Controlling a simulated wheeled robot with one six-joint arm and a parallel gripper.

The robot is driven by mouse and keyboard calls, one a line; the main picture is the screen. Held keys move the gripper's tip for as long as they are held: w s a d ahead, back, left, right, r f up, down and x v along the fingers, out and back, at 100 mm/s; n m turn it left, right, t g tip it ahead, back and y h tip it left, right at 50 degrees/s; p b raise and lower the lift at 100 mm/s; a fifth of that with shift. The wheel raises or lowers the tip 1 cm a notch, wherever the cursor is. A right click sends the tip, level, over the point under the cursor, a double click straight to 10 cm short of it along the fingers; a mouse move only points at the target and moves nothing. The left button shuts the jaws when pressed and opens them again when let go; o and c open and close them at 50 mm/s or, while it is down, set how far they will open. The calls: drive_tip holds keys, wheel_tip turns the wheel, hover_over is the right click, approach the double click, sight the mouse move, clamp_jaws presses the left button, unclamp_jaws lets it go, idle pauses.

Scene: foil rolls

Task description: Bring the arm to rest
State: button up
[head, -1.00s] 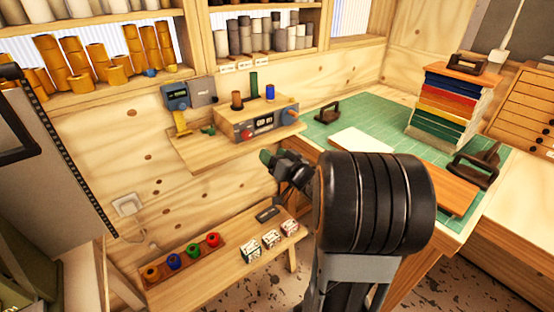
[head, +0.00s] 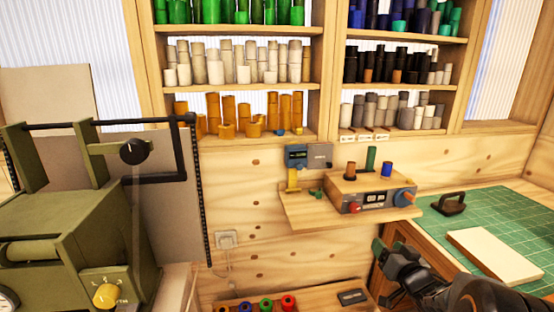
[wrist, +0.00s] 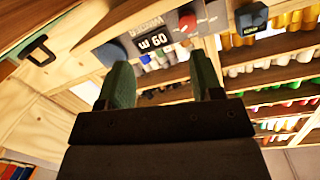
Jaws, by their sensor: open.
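My gripper (head: 379,250) is at the lower right of the head view, in front of the wooden wall and below the right end of the device shelf (head: 300,213). In the wrist view my gripper (wrist: 163,80) has its two green-padded fingers apart, with nothing between them. Beyond the fingers the wrist view shows a device with a "60" display (wrist: 155,42), a dark knob and a red knob. My arm comes in from the bottom right corner of the head view.
A green cutting mat (head: 500,215) on the right-hand bench holds a black-handled tool (head: 450,205) and a pale board (head: 495,255). An olive machine (head: 75,230) stands at left. Below the shelf, a low bench (head: 320,297) carries coloured rolls. Shelves of foil rolls (head: 240,65) line the wall.

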drive_tip(key=s+d+f+m+g+h, duration=0.1)
drive_tip(key=s+d+f+g+h, duration=0.1)
drive_tip(key=d+f+g+h, duration=0.25)
drive_tip(key=s+a+f+g, duration=0.2)
drive_tip(key=s+f+g, duration=0.1)
drive_tip(key=s+g, duration=0.3)
drive_tip(key=s+a+r+n+g+y+p, duration=0.1)
drive_tip(key=s+a+r+n+y, duration=0.1)
drive_tip(key=a, duration=0.7)
drive_tip(key=s+a+r+n+g+y+p, duration=0.1)
drive_tip(key=s+a+r, duration=0.3)
drive_tip(key=a, duration=0.6)
drive_tip(key=shift+s+r+n+g+y, duration=0.4)
drive_tip(key=shift+s+y, duration=0.15)
drive_tip(key=shift+s, duration=0.4)
